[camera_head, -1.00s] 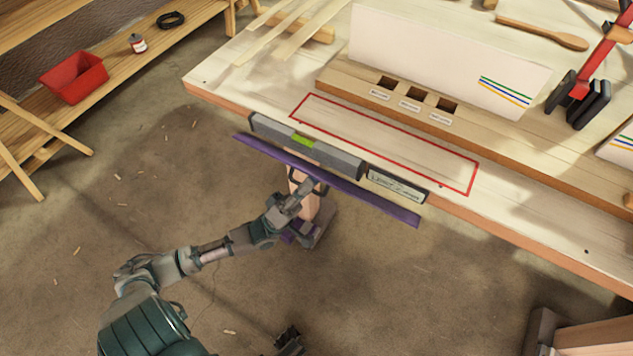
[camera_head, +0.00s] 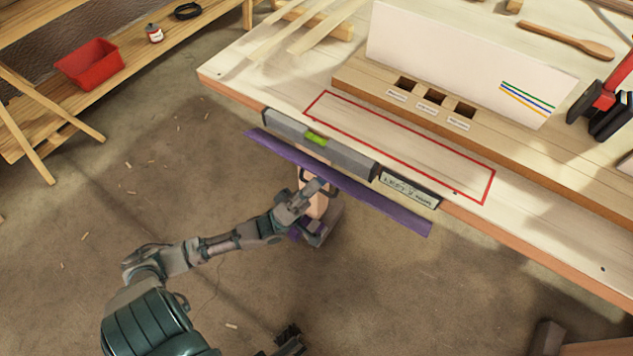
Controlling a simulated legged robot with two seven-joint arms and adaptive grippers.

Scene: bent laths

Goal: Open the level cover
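A grey level (camera_head: 345,155) with a green vial (camera_head: 315,138) lies along the front edge of the workbench. A long purple strip (camera_head: 385,205), which looks like the level cover, runs along its front side, slanting down to the right. My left gripper (camera_head: 318,188) is just below the strip's middle, at a dark loop-like part. Its fingers are partly hidden, so I cannot tell whether they are open or shut, or touch the strip. A dark jointed part (camera_head: 290,342) at the bottom edge may be my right gripper; its fingers are unclear.
A red outline (camera_head: 400,137) marks a bare area on the workbench (camera_head: 545,225) behind the level. A small label plate (camera_head: 408,190) is at the level's right end. A white panel (camera_head: 465,70) and a slotted wooden block (camera_head: 430,97) stand behind. The floor in front is mostly open.

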